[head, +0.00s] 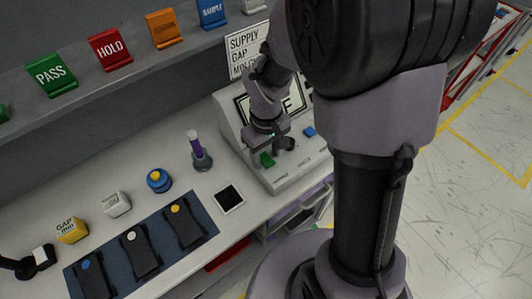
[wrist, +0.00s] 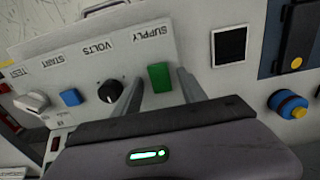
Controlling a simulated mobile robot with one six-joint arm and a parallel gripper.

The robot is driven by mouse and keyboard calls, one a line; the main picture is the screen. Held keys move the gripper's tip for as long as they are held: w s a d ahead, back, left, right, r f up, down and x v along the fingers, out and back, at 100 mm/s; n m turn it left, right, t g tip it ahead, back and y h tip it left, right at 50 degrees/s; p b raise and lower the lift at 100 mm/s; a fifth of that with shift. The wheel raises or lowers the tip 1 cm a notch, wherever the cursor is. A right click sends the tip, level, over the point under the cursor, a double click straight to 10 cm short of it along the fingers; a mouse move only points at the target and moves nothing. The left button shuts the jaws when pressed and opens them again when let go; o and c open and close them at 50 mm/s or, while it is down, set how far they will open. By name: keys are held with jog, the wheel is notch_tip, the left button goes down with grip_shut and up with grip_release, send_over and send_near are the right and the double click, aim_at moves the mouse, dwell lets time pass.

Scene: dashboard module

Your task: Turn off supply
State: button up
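The supply switch is a green rocker (wrist: 160,77) on the sloped grey panel of the test console (wrist: 190,40), beside an upside-down SUPPLY label (wrist: 151,33). It also shows in the head view (head: 267,160). My gripper (wrist: 158,84) is open, with one finger on each side of the green switch in the wrist view. A gap shows between the switch and each finger. I cannot tell how far the fingertips are above the panel. In the head view my gripper (head: 277,143) is over the console front, and my arm hides part of the console.
A black VOLTS knob (wrist: 112,91), a blue START button (wrist: 71,97) and a white TEST control (wrist: 31,102) line the panel. A dark square pad (head: 229,198), a purple-necked flask (head: 200,152) and a blue-and-yellow button (head: 159,180) stand left of the console.

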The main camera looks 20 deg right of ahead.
grip_shut()
jog(key=t+b, duration=0.1)
jog(key=b, duration=0.1)
jog(key=shift+d+f+b, duration=0.1)
jog(key=shift+f+b, duration=0.2)
jog(key=shift+f, duration=0.05)
jog(key=shift+s+r+t+y+b, duration=0.2)
jog(key=shift+s+t+y+b, duration=0.1)
jog(key=shift+t+b, duration=0.3)
jog(key=shift+r, duration=0.15)
jog(key=shift+o, duration=0.2)
grip_release()
jog(key=s+d+r+p, duration=0.1)
jog(key=s+r+p, duration=0.2)
jog(key=r, duration=1.4)
jog(key=p, duration=0.4)
jog(key=shift+p, duration=0.4)
